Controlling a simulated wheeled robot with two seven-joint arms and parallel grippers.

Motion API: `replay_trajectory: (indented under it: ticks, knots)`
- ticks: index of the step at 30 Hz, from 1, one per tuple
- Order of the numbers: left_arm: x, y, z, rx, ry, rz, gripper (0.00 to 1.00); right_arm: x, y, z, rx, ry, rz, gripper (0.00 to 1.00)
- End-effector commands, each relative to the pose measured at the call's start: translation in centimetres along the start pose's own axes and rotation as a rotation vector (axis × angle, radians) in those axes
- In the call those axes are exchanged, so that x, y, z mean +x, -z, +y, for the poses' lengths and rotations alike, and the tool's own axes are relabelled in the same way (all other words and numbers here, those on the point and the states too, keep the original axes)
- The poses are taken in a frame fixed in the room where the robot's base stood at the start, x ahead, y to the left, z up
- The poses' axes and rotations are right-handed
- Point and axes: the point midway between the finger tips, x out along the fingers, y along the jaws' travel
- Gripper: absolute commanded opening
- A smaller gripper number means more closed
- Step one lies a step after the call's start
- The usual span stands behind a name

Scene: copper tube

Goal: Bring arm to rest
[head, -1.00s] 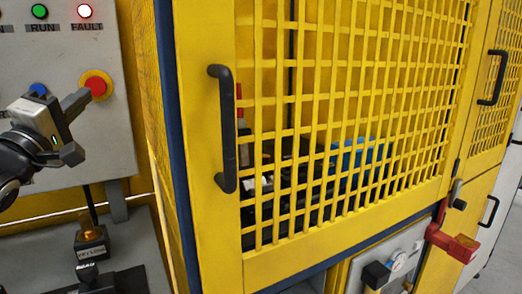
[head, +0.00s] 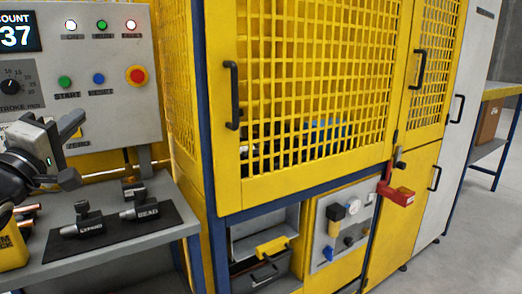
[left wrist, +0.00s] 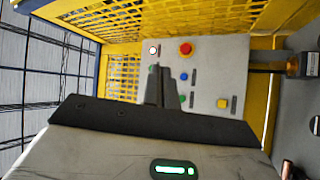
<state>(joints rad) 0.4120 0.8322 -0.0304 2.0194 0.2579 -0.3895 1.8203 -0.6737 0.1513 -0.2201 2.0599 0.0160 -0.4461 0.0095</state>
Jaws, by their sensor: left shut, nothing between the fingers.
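My left gripper (head: 72,123) is at the left of the head view, in front of the grey control panel (head: 108,55) and above the bench. It is shut and empty. In the left wrist view the shut fingers (left wrist: 159,86) stand side by side in front of the panel, with no contact visible. My right gripper is out of view.
A red stop button (head: 136,74) sits on the panel. The grey bench (head: 130,240) carries a black mat (head: 110,232) with small labelled fixtures. Copper pieces (head: 27,209) lie at the left. The yellow mesh door (head: 310,180) is closed. Grey floor (head: 470,255) is clear at right.

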Motion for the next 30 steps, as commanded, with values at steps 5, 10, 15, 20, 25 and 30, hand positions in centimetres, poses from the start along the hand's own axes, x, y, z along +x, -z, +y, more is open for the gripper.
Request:
replay_trajectory:
  ticks: [5, 10, 15, 20, 25, 30]
  knots:
    - [-1.2, -3.2, -4.5, 0.087, 0.081, -0.043, 0.0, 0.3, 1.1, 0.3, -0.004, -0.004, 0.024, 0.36]
    - [-3.3, -7.0, -9.3, 0.2, 0.167, -0.102, 0.0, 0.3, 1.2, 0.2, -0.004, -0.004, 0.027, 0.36]
    - [-8.0, -13.2, -16.0, 0.365, 0.288, -0.218, 0.0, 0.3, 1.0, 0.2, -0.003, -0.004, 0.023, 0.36]
    - [-15.7, -20.6, -22.1, 0.573, 0.401, -0.397, 0.0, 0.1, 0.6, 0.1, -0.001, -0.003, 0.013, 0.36]
    - [-25.3, -27.9, -25.9, 0.785, 0.475, -0.626, 0.0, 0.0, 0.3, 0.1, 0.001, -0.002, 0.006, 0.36]
    - [-33.2, -32.9, -26.7, 0.945, 0.49, -0.827, 0.0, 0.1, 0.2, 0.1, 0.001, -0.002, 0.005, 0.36]
